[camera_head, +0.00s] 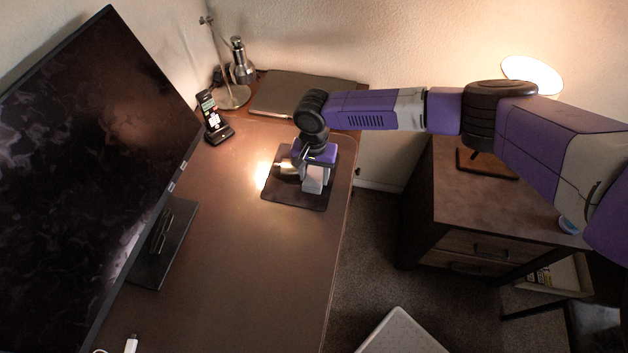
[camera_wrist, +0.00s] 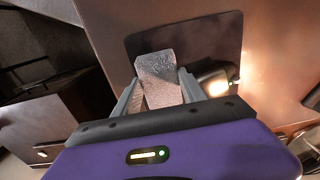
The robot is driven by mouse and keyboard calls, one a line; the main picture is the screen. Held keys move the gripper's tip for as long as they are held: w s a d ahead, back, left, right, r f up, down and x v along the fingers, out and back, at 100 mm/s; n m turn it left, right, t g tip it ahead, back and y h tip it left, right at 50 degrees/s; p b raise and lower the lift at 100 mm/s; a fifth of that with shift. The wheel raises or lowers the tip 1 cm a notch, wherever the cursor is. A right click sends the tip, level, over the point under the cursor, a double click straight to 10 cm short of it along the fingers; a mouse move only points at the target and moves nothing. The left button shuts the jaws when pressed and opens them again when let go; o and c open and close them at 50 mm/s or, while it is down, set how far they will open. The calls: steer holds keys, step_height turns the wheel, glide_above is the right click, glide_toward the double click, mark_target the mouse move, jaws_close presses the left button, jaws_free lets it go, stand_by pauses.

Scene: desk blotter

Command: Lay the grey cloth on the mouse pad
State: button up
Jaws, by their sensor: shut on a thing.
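The mouse pad (camera_head: 310,200) is a dark, flat rectangle on the desk near its right edge; it also shows in the wrist view (camera_wrist: 224,36). The grey cloth (camera_wrist: 160,72) is a light grey strip between my fingers in the wrist view. My gripper (camera_wrist: 163,90) is shut on the cloth. In the head view, my gripper (camera_head: 312,178) is over the pad and hides part of it. I cannot tell whether the cloth touches the pad. A dark mouse-like object (camera_wrist: 216,76) is beside the right finger in the wrist view, over the pad.
A large monitor (camera_head: 95,160) stands at the left on its stand (camera_head: 165,245). A phone on a dock (camera_head: 213,118), a lamp (camera_head: 240,70) and a closed laptop-like slab (camera_head: 300,95) are at the back. The desk's front (camera_head: 240,270) is mostly clear. A wooden drawer cabinet (camera_head: 490,205) stands right.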

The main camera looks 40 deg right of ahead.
mark_target(314, 177)
steer(key=shift+f, duration=1.75)
steer(key=shift+f, duration=0.2)
steer(key=o, duration=1.2)
steer(key=shift+r, duration=0.1)
